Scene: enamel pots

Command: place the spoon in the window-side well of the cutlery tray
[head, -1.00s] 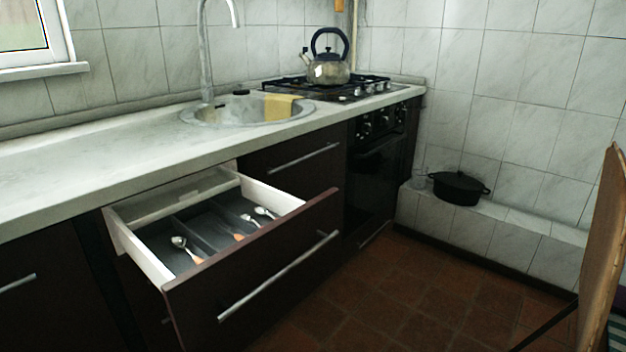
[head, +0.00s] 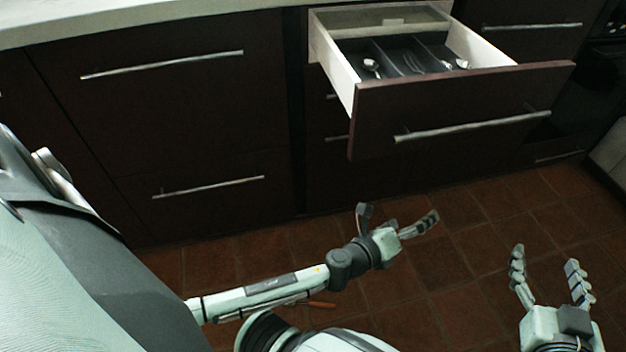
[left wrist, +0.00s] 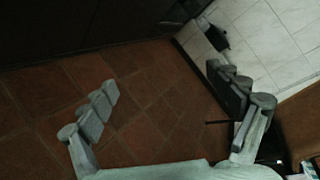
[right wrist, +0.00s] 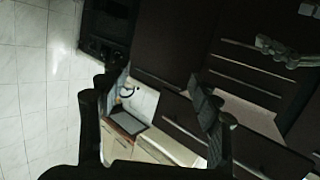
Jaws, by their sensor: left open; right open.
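The cutlery tray (head: 379,49) is dark, with several long wells, in the open drawer. A spoon (head: 371,65) lies in its left well, the window side. Cutlery (head: 461,64) that looks like spoons lies in the right well. The middle well holds thin pieces I cannot make out. The drawer front hides the handles. My left gripper (head: 398,214) is open and empty, below and in front of the drawer; its fingers also show in the left wrist view (left wrist: 165,85). My right gripper (head: 546,262) is open and empty, lower right; its fingers show in the right wrist view (right wrist: 155,88).
The wooden drawer front (head: 460,100) with its bar handle juts out over the tiled floor (head: 450,265). The pale countertop (head: 130,12) runs along the top left.

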